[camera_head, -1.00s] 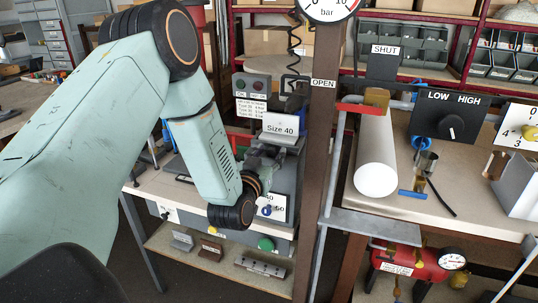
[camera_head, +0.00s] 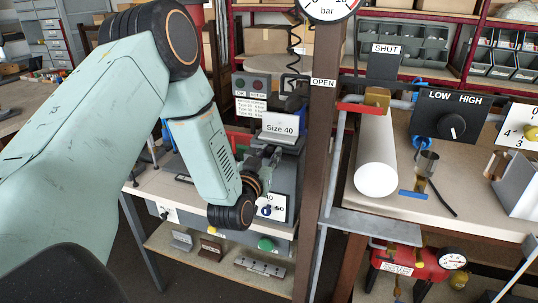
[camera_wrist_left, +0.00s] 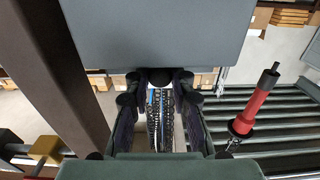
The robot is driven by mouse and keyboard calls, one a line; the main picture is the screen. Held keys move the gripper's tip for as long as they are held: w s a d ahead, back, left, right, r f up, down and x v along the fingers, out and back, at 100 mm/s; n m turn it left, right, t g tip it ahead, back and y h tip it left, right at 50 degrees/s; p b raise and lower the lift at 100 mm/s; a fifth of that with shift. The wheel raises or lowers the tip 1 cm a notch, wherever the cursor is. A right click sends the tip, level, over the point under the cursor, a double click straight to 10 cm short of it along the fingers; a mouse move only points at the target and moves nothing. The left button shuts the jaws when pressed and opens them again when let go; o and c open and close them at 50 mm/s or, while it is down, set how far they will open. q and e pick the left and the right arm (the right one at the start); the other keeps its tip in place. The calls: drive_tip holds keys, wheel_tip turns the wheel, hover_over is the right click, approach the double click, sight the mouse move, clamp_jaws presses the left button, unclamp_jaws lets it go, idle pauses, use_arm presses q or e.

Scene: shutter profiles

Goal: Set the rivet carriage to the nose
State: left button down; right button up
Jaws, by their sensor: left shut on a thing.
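My left gripper (camera_head: 268,158) is at the grey machine with the "Size 40" plate (camera_head: 280,127), in front of and just below that plate. In the left wrist view its two dark fingers (camera_wrist_left: 160,95) stand either side of a small dark knob (camera_wrist_left: 160,75) under a large grey block (camera_wrist_left: 160,32), and they are shut on it. I cannot tell for sure whether this knob belongs to the rivet carriage. The carriage and its nose are not clearly distinguishable, as my left wrist and fingers cover part of the machine. My right gripper is not in view.
A brown post (camera_head: 322,150) stands right of the machine. A dial plate (camera_head: 273,206) is below the gripper.

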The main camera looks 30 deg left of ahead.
sight(275, 144)
use_arm(q)
drive_tip(key=shift+w+r, duration=0.1)
drive_tip(key=b+x, duration=0.1)
drive_tip(key=x, duration=0.4)
drive_tip(key=shift+w, duration=0.15)
drive_tip(key=shift+r, duration=0.2)
drive_tip(key=c, duration=1.4)
unclamp_jaws()
drive_tip(key=shift+c, duration=0.2)
drive_tip(key=o, duration=0.3)
drive_tip(key=shift+f, duration=0.2)
drive_tip(key=shift+s, duration=0.2)
drive_tip(key=v, duration=1.1)
drive_tip(key=shift+s, duration=0.4)
